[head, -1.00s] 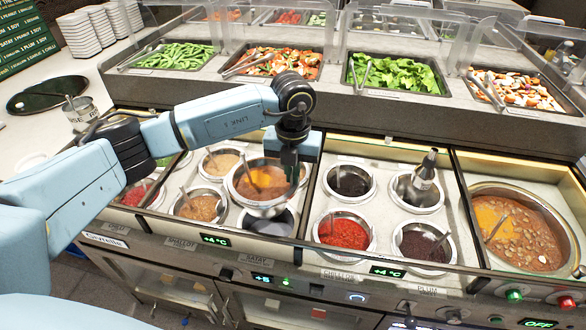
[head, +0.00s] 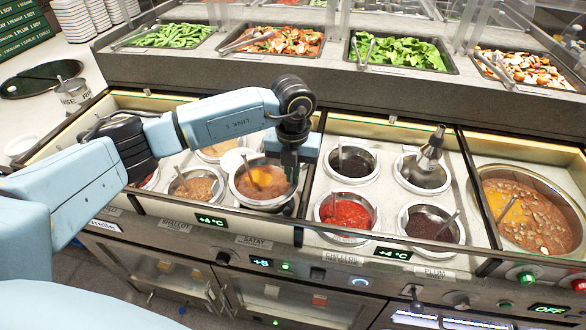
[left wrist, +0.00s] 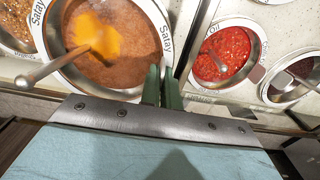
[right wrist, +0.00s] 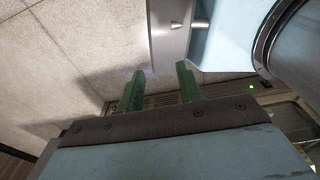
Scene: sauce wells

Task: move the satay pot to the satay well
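The satay pot (head: 258,184) is a round steel pot of brown sauce with an orange patch and a ladle. It sits over the front-row opening above the SATAY label (head: 254,242), hiding most of the satay well; a dark strip shows below its right side. It looks slightly raised, but the exact gap is unclear. My left gripper (head: 288,176) is shut on its right rim. In the left wrist view the fingers (left wrist: 161,88) straddle the rim of the satay pot (left wrist: 130,75), marked "Satay". My right gripper (right wrist: 158,85) is open and empty, outside the head view.
The shallot pot (head: 195,186) stands left of it. The chilli oil pot (head: 347,213) and plum pot (head: 430,224) are right, past a divider. A pale round opening (head: 238,159) shows behind the satay pot.

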